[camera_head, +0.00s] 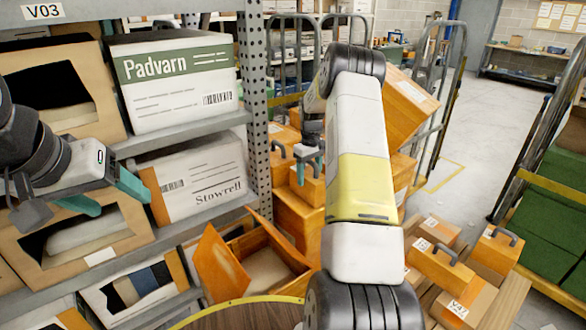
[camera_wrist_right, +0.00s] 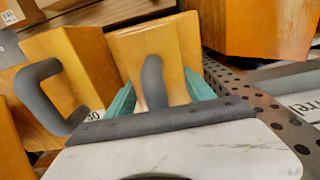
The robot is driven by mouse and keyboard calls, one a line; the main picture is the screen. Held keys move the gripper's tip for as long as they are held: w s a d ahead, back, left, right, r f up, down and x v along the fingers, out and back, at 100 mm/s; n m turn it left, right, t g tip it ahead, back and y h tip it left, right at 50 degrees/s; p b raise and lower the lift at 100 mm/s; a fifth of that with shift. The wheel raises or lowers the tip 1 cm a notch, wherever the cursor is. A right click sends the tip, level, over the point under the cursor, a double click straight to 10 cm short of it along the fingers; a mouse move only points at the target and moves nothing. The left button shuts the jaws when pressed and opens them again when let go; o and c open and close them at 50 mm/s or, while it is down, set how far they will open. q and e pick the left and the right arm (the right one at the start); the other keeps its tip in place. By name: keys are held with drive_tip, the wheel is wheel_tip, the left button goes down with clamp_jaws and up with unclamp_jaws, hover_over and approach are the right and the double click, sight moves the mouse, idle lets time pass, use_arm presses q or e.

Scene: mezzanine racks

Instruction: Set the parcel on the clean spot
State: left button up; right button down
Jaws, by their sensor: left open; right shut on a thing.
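My right gripper (camera_head: 308,158) is shut on the dark handle of an orange parcel (camera_head: 307,187), beside other orange boxes behind the rack post. In the right wrist view the green fingers (camera_wrist_right: 160,95) close on either side of that handle, with the parcel (camera_wrist_right: 155,45) beyond. I cannot tell whether the parcel is lifted or resting on something. My left gripper (camera_head: 108,194) is open and empty, in front of the shelves at the left. I cannot make out a clean spot in either view.
A round wooden top (camera_head: 245,318) with a yellow rim is at the bottom. An open carton (camera_head: 207,262) stands behind it. Handled boxes (camera_head: 440,265) are piled at the lower right. Another handled box (camera_wrist_right: 70,75) is beside the held parcel. Floor (camera_head: 478,130) is clear beyond the cages.

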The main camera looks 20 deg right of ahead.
drive_tip(key=shift+f, duration=0.15)
drive_tip(key=shift+c, duration=1.9)
unclamp_jaws()
wheel_tip(320, 180, up, 12)
drive_tip(key=shift+r, duration=0.1)
drive_tip(key=s+a+r+m+t, duration=0.1)
drive_tip(key=s+a+r+t, duration=0.1)
drive_tip(key=s+a+r, duration=0.55)
drive_tip(key=s+a+r+t, duration=0.1)
drive_tip(key=s+a+r, duration=0.3)
drive_tip(key=s+r, duration=0.5)
drive_tip(key=s+a+m+t+y, duration=0.1)
drive_tip(key=s+a, duration=0.2)
drive_tip(key=s, duration=0.6)
drive_tip(key=s+a+m+t+y, duration=0.1)
drive_tip(key=s+a, duration=0.3)
drive_tip(key=s, duration=0.6)
drive_tip(key=shift+a+f+t, duration=0.2)
drive_tip(key=shift+f+t, duration=0.25)
drive_tip(key=shift+t, duration=0.15)
